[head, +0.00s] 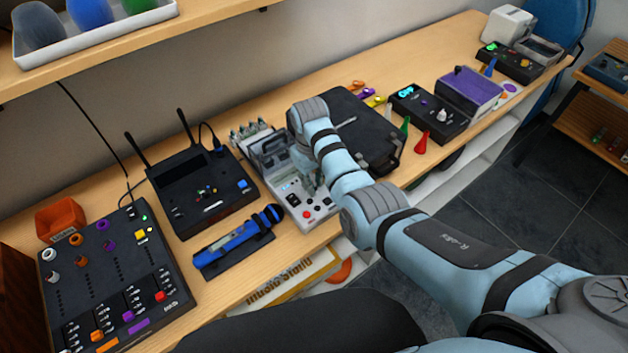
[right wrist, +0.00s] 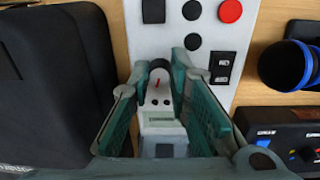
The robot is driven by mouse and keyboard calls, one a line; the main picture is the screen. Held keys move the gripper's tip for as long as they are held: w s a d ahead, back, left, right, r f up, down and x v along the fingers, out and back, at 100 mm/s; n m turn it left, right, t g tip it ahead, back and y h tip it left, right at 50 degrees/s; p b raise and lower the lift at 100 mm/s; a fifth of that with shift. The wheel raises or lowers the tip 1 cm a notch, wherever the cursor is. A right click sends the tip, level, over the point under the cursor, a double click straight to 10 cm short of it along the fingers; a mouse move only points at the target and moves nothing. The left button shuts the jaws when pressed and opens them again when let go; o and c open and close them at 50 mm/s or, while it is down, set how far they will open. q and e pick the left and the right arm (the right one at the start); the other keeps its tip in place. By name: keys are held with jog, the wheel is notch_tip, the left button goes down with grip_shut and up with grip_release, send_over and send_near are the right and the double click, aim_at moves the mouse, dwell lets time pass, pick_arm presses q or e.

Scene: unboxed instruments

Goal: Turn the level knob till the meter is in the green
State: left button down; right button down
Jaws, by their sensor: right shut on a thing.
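The light grey panel device (head: 312,216) stands on the bench in the head view, with a red button (head: 306,214) and dark buttons on its near part. Its face also shows in the right wrist view (right wrist: 191,14). My right gripper (head: 310,188) reaches down over it. In the right wrist view its teal fingers (right wrist: 164,66) are shut on a dark round knob (right wrist: 158,65), mostly hidden between them. A small white part with a red mark (right wrist: 157,87) and a greenish display (right wrist: 158,120) shows between the fingers. I cannot make out a green zone. My left gripper is out of view.
A black case (head: 362,137) lies close to the right of the device. A blue microphone (head: 236,243) and a black receiver with antennas (head: 195,190) are to its left. A mixer (head: 110,280) is at the far left. A shelf (head: 130,42) overhangs the back.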

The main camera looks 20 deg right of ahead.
jog(key=m, duration=0.6)
jog(key=shift+a, duration=0.1)
dwell(0.4)
jog(key=c, duration=1.7)
grip_release()
jog(key=shift+w, duration=0.1)
jog(key=shift+o, duration=1.1)
jog(key=shift+w+f, duration=0.1)
jog(key=r, duration=0.7)
jog(key=shift+a+r, duration=0.2)
jog(key=shift+r, duration=0.1)
